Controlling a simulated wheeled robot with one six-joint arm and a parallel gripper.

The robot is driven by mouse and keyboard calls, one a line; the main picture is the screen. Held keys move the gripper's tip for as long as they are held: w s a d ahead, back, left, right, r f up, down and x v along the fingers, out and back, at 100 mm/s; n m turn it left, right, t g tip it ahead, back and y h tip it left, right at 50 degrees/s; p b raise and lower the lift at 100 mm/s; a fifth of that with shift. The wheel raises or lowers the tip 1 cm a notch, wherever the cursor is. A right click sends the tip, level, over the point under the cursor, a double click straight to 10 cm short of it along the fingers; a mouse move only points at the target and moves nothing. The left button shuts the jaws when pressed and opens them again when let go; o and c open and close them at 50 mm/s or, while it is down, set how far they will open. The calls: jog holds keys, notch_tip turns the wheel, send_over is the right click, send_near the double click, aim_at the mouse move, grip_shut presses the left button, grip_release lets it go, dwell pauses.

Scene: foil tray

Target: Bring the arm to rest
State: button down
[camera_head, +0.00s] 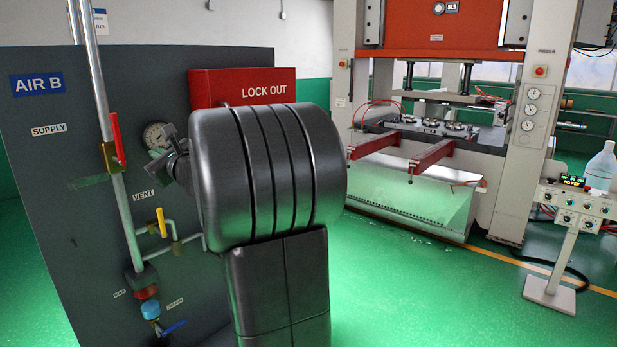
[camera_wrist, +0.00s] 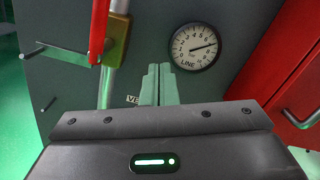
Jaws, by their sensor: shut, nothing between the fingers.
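My gripper (camera_wrist: 158,85) shows in the wrist view with its two pale fingers together and nothing between them. It points at the grey AIR B panel (camera_head: 70,240), just left of and below the round LINE gauge (camera_wrist: 194,46). I cannot tell the exact gap to the panel. In the head view my dark arm fills the middle and hides most of my gripper. The red-handled valve (camera_head: 117,140) is on the vertical pipe, its handle upright along it; its handle (camera_wrist: 99,30) shows left of my fingers.
A red LOCK OUT box (camera_head: 240,84) is behind my arm, close to my gripper's right. A yellow-handled valve (camera_head: 161,222) and a blue-handled valve (camera_head: 173,327) sit lower. A press (camera_head: 430,32) and a control stand (camera_head: 560,240) are at the right. Green floor between is clear.

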jog(key=f+m, duration=0.1)
jog(key=m, duration=0.1)
jog(key=f+m+p, duration=0.1)
jog(key=f+m, duration=0.1)
jog(key=m, duration=0.1)
jog(key=shift+s+a, duration=0.1)
jog(key=shift+s, duration=0.1)
jog(key=shift+f, duration=0.1)
